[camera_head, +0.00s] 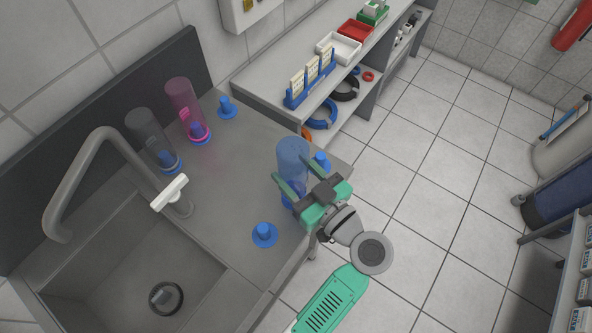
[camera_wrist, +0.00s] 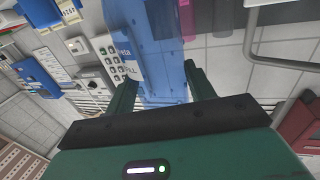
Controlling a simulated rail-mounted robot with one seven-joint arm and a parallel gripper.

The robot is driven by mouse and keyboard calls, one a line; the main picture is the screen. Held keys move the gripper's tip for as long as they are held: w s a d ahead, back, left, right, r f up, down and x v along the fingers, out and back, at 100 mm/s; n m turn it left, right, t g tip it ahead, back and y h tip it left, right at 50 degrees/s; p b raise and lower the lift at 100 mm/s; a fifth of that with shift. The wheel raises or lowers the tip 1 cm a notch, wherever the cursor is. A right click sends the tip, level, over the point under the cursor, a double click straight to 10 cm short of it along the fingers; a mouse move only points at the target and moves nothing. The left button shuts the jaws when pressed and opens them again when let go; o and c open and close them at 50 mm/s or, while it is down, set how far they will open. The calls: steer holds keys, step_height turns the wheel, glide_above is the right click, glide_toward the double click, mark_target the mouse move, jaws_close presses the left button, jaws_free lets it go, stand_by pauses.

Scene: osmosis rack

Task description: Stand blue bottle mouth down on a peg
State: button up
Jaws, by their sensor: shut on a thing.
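The blue bottle (camera_head: 293,153) is translucent and stands roughly vertical above the right part of the counter. It also fills the upper middle of the wrist view (camera_wrist: 158,60). My gripper (camera_head: 290,169) is shut on its body, with one green finger on each side. A darker blue part (camera_head: 291,195) shows below the bottle, partly behind the gripper; I cannot tell whether it is the bottle's neck or a peg. Free blue pegs stand at the back (camera_head: 227,107), right behind the bottle (camera_head: 321,162) and in front (camera_head: 264,235).
A pink bottle (camera_head: 184,103) and a clear grey bottle (camera_head: 148,135) stand on pegs at the back left. The sink (camera_head: 120,265) and its tap (camera_head: 95,165) lie left. A shelf bench (camera_head: 290,65) with trays and a blue rack (camera_head: 311,80) stands behind.

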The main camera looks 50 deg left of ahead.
steer(key=shift+f, duration=0.15)
steer(key=shift+f+b, duration=0.5)
steer(key=shift+b, duration=0.35)
steer(key=shift+f+b, duration=0.35)
steer(key=shift+b, duration=0.1)
stand_by(0.4)
steer(key=o, duration=1.5)
steer(key=shift+o, duration=0.2)
steer(key=d+b, duration=0.2)
steer(key=d, duration=0.8)
